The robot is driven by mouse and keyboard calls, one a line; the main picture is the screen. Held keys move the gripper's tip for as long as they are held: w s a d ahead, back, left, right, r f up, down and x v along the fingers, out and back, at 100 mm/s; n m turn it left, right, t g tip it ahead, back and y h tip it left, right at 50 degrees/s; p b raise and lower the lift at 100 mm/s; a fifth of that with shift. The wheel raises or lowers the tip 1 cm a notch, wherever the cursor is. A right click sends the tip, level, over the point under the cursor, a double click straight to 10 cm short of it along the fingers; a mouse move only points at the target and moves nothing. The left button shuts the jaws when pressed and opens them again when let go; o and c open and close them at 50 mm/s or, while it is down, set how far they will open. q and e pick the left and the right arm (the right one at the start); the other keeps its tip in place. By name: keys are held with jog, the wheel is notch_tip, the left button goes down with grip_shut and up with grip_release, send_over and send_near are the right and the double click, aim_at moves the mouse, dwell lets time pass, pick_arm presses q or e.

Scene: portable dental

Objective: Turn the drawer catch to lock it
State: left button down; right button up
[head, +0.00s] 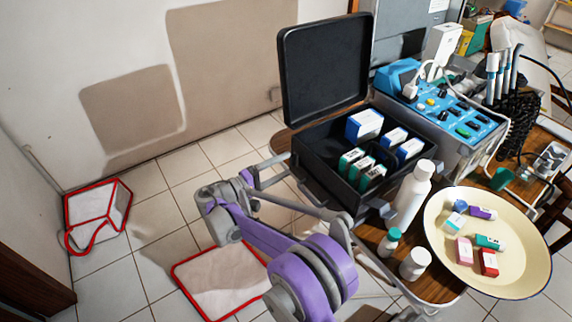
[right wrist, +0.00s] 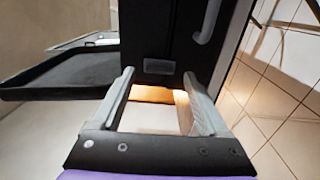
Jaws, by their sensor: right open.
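A black case (head: 335,170) stands on the wooden top with its lid (head: 325,70) raised. In the right wrist view its dark side (right wrist: 160,25) faces my right gripper (right wrist: 158,88). A small grey rectangular plate (right wrist: 158,66) sits low on that side, between my fingertips in the picture; I cannot tell whether it is the drawer catch or which way it is turned. My right gripper (head: 285,166) also shows in the head view, left of the case. It is open, with nothing between its fingers. Contact with the case cannot be made out. My left gripper is not in view.
White bottles (head: 410,195) and a cream round tray (head: 535,268) with small boxes stand right of the case. A blue dental unit (head: 450,110) is behind. A red-edged white mat (head: 215,285) and a red-edged bin (head: 98,203) are on the tiled floor, which is otherwise largely clear.

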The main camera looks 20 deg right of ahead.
jog(key=v, duration=0.9)
jog(key=shift+p, duration=0.4)
jog(key=shift+a, duration=0.1)
